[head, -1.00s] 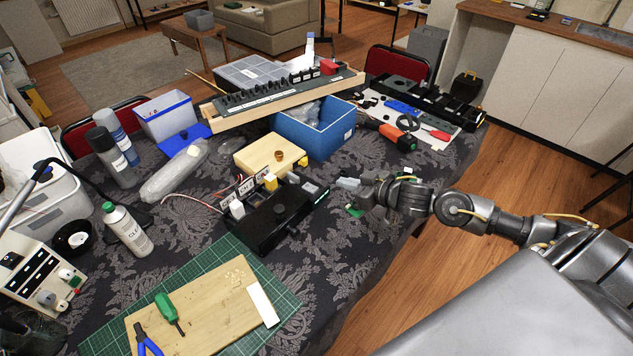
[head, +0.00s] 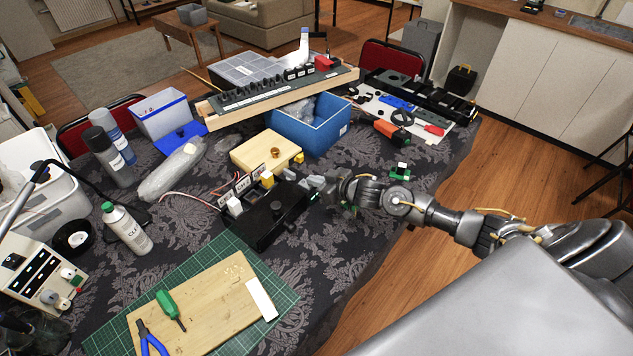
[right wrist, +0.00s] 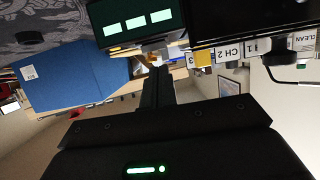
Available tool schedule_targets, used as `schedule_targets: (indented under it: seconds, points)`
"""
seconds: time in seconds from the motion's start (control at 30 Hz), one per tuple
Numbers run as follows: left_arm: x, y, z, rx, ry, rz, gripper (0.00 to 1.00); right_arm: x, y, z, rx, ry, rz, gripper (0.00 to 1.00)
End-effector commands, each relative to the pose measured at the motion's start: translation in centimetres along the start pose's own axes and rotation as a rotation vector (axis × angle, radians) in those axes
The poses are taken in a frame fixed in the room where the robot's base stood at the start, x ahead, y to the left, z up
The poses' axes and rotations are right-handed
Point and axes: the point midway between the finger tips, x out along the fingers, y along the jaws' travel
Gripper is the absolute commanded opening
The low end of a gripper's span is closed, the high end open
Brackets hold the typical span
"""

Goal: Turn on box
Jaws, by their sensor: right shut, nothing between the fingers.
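The black box (head: 262,228) lies on the dark patterned tablecloth, with a round black knob on top. A white switch (head: 234,206) and a yellow switch (head: 267,179) stand along its back edge beside white labels. My right gripper (head: 318,186) is shut and empty at the box's right end; I cannot tell whether it touches. In the right wrist view, the fingertips (right wrist: 154,52) are near a dark panel (right wrist: 136,22) with three lit pale-green bars. The yellow switch (right wrist: 203,58) and "CH 2" label also show there. My left gripper is out of view.
A wooden block (head: 262,152) and blue bin (head: 318,128) stand behind the box. A green cutting mat (head: 215,250) with a wooden board lies in front. A small green circuit board (head: 400,171) lies behind my right wrist. Bare cloth lies right of the mat.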

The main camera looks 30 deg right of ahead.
Motion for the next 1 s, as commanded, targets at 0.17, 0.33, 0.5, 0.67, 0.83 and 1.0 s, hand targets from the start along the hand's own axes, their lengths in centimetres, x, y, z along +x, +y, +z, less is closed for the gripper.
schedule_targets:
  seconds: [0.17, 0.33, 0.5, 0.67, 0.83, 1.0]
  points:
    - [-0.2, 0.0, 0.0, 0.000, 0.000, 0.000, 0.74, 0.2, 0.0, 1.0, -0.001, 0.000, 0.001, 0.00]
    - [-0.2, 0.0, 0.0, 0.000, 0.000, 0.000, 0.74, 0.2, 0.1, 1.2, -0.001, 0.000, 0.001, 0.00]
    - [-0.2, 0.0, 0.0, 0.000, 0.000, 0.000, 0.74, 0.2, 0.1, 1.2, -0.001, 0.000, 0.001, 0.00]
    - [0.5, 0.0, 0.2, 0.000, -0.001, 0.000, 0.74, 0.8, -0.4, 2.7, 0.002, 0.008, -0.005, 0.00]
    - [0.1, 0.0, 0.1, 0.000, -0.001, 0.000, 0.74, 0.6, -0.2, 2.2, -0.003, 0.005, -0.005, 0.00]
    - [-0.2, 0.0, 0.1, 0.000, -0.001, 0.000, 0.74, 0.5, -0.3, 2.0, -0.003, 0.004, -0.006, 0.00]
